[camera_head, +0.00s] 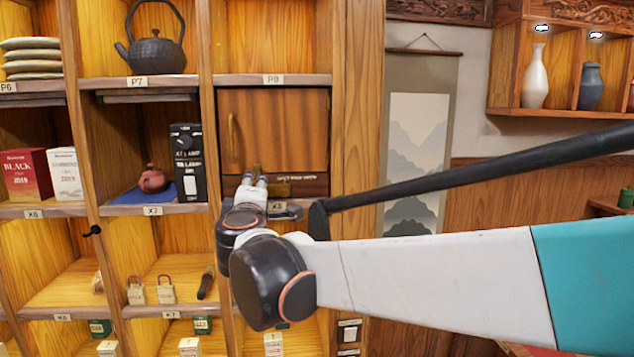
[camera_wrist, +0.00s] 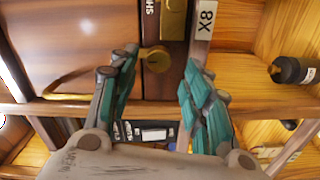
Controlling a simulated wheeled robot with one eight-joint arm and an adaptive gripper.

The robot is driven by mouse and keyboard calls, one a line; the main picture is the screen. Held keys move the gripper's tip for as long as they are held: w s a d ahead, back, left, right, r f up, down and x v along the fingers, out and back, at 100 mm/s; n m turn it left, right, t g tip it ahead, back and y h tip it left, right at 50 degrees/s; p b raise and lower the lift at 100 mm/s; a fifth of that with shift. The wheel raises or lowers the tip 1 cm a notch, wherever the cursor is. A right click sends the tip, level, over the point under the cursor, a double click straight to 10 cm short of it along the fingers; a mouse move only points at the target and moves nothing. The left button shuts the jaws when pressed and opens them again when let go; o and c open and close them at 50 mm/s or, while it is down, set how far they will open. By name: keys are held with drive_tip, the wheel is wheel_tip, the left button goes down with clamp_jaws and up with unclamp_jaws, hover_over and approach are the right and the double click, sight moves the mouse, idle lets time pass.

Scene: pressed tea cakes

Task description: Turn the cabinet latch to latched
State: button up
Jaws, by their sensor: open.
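The wooden cabinet door (camera_head: 285,125) is closed in the compartment under the P8 label, with a brass handle (camera_head: 232,135) on its left side. The brass latch shows in the wrist view (camera_wrist: 155,60) as a rounded piece at the door's edge, beside a brass plate (camera_wrist: 173,18). I cannot tell which way the latch is set. My gripper (camera_head: 256,182) is in front of the door's lower edge. In the wrist view my gripper (camera_wrist: 158,72) is open, its teal-padded fingers on either side of the latch, with no clear contact. The fingers partly hide the door front.
A dark sign strip (camera_head: 300,178) runs under the door. A black box (camera_head: 187,160) and a small clay teapot (camera_head: 152,179) stand in the compartment to the left. An iron kettle (camera_head: 155,45) is above. A dark bottle (camera_wrist: 292,71) shows in the wrist view.

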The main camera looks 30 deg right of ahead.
drive_tip(key=d+v, duration=0.1)
drive_tip(key=v, duration=0.7)
drive_tip(key=s+d+f+m+g+b, duration=0.25)
drive_tip(key=s+f+b, duration=0.2)
drive_tip(key=f, duration=0.45)
drive_tip(key=s+d+f+m+g+b, duration=0.25)
drive_tip(key=f+b, duration=0.25)
drive_tip(key=f, duration=0.4)
drive_tip(key=s+d+f+m+g+b, duration=0.1)
drive_tip(key=s+d+f+m+b, duration=0.25)
drive_tip(key=f, duration=0.55)
drive_tip(key=s+a+f+m+g+y+b, duration=0.1)
drive_tip(key=s+f+b, duration=0.3)
drive_tip(key=f, duration=0.5)
drive_tip(key=s+a+f+m+g+y+b, duration=0.1)
drive_tip(key=s+a+f+y+b, duration=0.1)
drive_tip(key=s+f+b, duration=0.3)
drive_tip(key=s+a+f+m+g+y+b, duration=0.1)
drive_tip(key=s+f+b, duration=0.3)
drive_tip(key=f, duration=0.9)
drive_tip(key=a+g+y+b, duration=0.1)
drive_tip(key=b, duration=0.2)
drive_tip(key=shift+s+a+y, duration=0.2)
drive_tip(key=shift+s+y, duration=0.05)
drive_tip(key=shift+y, duration=0.05)
drive_tip(key=shift+f+m, duration=0.1)
drive_tip(key=shift+m, duration=0.15)
